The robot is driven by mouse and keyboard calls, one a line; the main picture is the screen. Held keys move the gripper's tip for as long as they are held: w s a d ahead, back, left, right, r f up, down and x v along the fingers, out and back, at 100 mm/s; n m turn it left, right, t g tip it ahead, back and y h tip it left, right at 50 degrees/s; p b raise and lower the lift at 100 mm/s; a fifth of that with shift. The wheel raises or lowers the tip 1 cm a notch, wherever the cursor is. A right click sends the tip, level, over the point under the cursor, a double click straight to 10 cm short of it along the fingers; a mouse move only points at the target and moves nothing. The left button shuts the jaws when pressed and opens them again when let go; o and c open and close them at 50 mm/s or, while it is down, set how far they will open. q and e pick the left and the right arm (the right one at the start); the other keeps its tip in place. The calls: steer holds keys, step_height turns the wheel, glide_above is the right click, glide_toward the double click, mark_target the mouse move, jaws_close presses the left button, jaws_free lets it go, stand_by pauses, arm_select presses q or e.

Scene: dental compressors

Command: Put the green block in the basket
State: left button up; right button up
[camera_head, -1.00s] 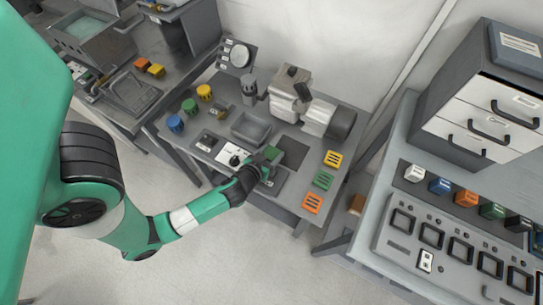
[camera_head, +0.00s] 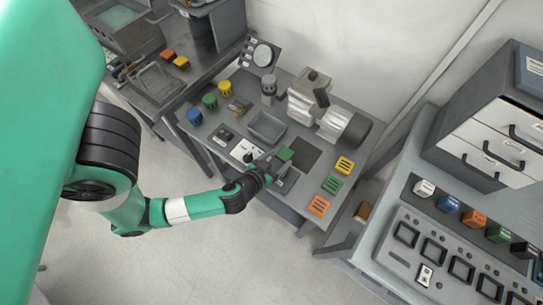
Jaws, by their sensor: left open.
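A small green block (camera_head: 285,154) is on the middle workbench, right at the fingers of my left gripper (camera_head: 275,168). The left gripper is open, and its dark jaws are beside and partly under the block in the picture. I cannot tell whether they touch it. A shallow grey open bin (camera_head: 267,127) on the same bench, just behind the gripper, looks empty. A grey tray-like basket (camera_head: 155,84) also stands on the left bench; I cannot tell which one is the basket. My right gripper is out of view.
A grey compressor (camera_head: 325,105) stands at the back of the bench. Blue (camera_head: 194,116), green and yellow knobs are at its left. Yellow, green and orange slotted tiles (camera_head: 331,185) lie at its right. A right-hand bench (camera_head: 405,190) holds a drawer cabinet and coloured blocks.

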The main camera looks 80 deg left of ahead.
arm_select(q)
steer(key=p+v, duration=0.1)
steer(key=v, duration=0.5)
steer(key=shift+w+p, duration=0.15)
steer(key=shift+p, duration=0.15)
steer(key=shift+s+d+r, duration=0.3)
steer(key=shift+s, duration=0.15)
